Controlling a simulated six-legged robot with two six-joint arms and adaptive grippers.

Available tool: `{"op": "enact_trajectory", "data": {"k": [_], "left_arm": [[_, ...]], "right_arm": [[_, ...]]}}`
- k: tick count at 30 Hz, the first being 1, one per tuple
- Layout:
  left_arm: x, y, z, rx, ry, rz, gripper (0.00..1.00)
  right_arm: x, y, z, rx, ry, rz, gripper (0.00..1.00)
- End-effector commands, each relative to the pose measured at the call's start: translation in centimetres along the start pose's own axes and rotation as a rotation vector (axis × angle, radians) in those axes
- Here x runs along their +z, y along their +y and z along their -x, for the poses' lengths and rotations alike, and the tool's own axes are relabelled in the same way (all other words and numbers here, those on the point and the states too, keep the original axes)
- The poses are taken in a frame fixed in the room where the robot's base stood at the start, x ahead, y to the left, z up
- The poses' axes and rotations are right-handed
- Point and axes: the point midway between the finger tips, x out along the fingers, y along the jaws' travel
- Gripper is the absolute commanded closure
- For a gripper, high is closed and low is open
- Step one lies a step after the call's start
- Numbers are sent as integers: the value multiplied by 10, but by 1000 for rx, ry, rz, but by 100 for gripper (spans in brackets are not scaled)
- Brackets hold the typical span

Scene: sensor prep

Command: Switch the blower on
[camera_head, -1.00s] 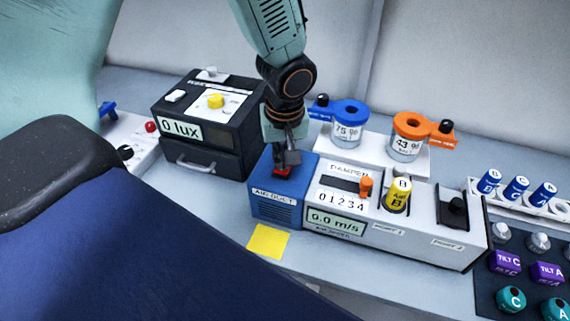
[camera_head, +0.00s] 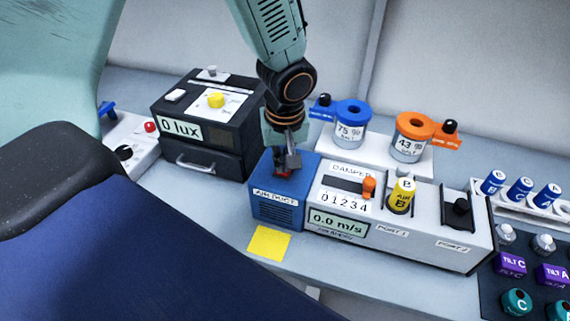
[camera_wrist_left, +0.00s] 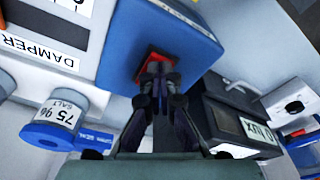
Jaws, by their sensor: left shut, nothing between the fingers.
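The blower is the blue box marked AIR DUCT (camera_head: 277,208), joined to the left end of a white unit (camera_head: 420,232). A red switch (camera_head: 281,174) sits on its top and also shows in the left wrist view (camera_wrist_left: 152,54). My left gripper (camera_head: 287,167) is shut and empty, pointing down with its fingertips at the red switch. In the left wrist view the fingertips (camera_wrist_left: 157,66) overlap the switch; I cannot tell whether they press it. The display (camera_head: 338,225) reads 0.0 m/s. My right gripper is not in view.
The black lux box (camera_head: 205,160) stands close on the left. Blue-lidded (camera_head: 349,125) and orange-lidded (camera_head: 410,140) salt jars stand behind the unit. A yellow bottle (camera_head: 401,196) stands in port 1. A yellow note (camera_head: 268,241) lies in front.

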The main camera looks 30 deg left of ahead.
Motion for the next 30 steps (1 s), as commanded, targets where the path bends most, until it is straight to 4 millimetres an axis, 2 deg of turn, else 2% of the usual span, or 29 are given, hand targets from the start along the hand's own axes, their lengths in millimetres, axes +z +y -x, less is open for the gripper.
{"op": "enact_trajectory", "data": {"k": [8, 30], "left_arm": [[-1, 0, 6, 0, 0, 0, 100], [-8, 0, 56, 0, 0, 1, 100]], "right_arm": [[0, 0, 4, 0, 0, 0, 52], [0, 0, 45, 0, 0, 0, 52]]}}
